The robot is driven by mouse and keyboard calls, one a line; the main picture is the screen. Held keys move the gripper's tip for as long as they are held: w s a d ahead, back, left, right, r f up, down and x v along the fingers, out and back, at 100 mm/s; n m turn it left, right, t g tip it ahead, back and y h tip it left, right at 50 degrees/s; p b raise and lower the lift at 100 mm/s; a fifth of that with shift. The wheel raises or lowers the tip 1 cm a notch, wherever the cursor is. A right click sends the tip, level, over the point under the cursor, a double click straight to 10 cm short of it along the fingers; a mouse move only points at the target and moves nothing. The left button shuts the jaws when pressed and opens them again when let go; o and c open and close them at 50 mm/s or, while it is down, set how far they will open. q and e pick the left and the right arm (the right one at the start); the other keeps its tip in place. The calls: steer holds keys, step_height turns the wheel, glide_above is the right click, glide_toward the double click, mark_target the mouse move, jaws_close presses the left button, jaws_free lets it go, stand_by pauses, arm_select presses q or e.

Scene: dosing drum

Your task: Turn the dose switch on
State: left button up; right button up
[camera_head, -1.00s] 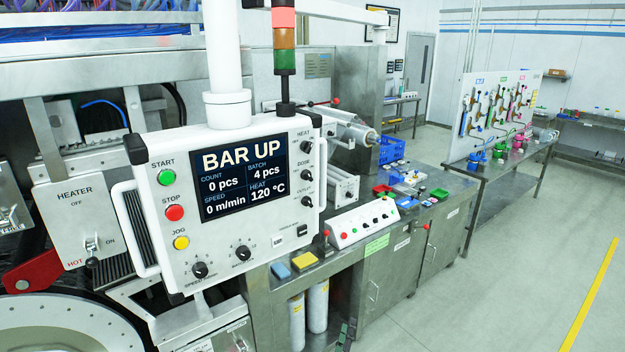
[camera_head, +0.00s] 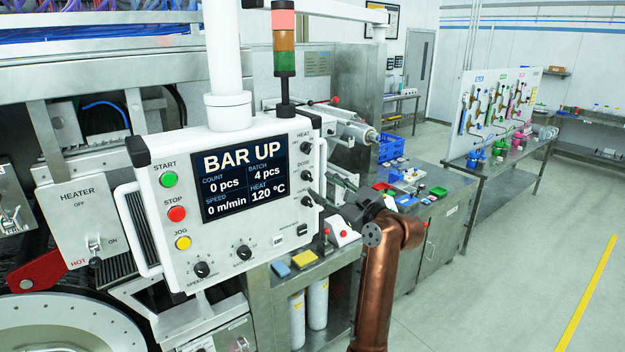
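The white control panel (camera_head: 160,215) hangs at left centre, its screen reading BAR UP. The dose switch (camera_head: 306,175) is a small black knob on the panel's right side, under the DOSE label and between the heat switch (camera_head: 306,147) and a lower black knob (camera_head: 306,201). Its exact setting is too small to read. My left gripper (camera_head: 320,185) is just right of the panel's edge, pointing left. Its two dark fingers look spread apart with nothing between them. The fingertips are near the dose switch and lower knob; contact cannot be told. My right gripper is out of view.
A white handle (camera_head: 322,170) stands along the panel's right edge, close to my fingers. A bench (camera_head: 440,215) with small coloured parts lies behind my arm. A white button box (camera_head: 340,235) is partly hidden by it. Open floor is at right.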

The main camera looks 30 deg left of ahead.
mark_target(309, 179)
arm_select(q)
steer(key=p+x, duration=0.1)
steer(key=x, duration=0.4)
steer(key=shift+w+a, duration=0.15)
steer(key=shift+a, duration=0.25)
steer(key=shift+c, duration=0.3)
jaws_close()
steer(key=shift+m, duration=0.4)
steer(key=m+p, duration=0.3)
steer(key=m, duration=0.2)
steer(key=shift+r+p, duration=0.1)
steer(key=shift+p, duration=0.2)
steer(key=m+p, duration=0.1)
steer(key=m, duration=0.1)
steer(key=m+p, duration=0.3)
steer(key=m, duration=0.1)
steer(key=shift+s, duration=0.3)
steer(key=shift+m, duration=0.3)
